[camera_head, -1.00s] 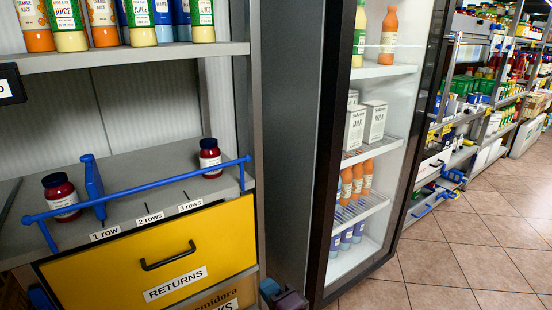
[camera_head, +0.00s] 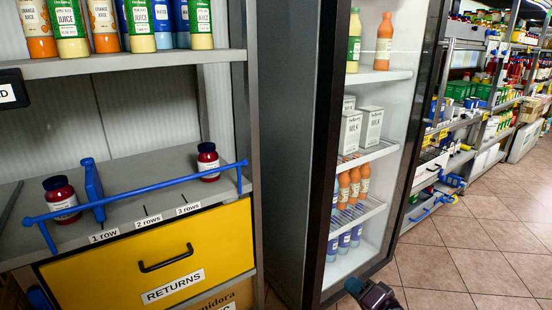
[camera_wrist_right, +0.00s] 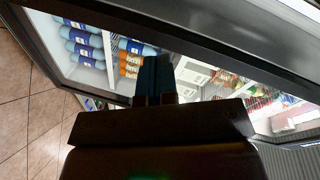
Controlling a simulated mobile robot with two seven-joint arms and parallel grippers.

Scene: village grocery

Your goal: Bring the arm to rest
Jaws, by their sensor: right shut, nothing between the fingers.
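My right gripper (camera_head: 354,286) shows at the bottom edge of the head view, low in front of the fridge's lower right edge. Its blue fingers are together, with nothing between them. In the right wrist view the shut fingers (camera_wrist_right: 154,78) point towards the fridge (camera_wrist_right: 100,73), whose bottles and cartons show beyond them. My left gripper is not in view.
The glass-fronted fridge (camera_head: 327,185) stands close to the right gripper. On the left is a shelf (camera_head: 150,200) with two dark red jars, a blue rail and a yellow RETURNS drawer (camera_head: 158,255). Tiled floor (camera_head: 450,250) is clear on the right.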

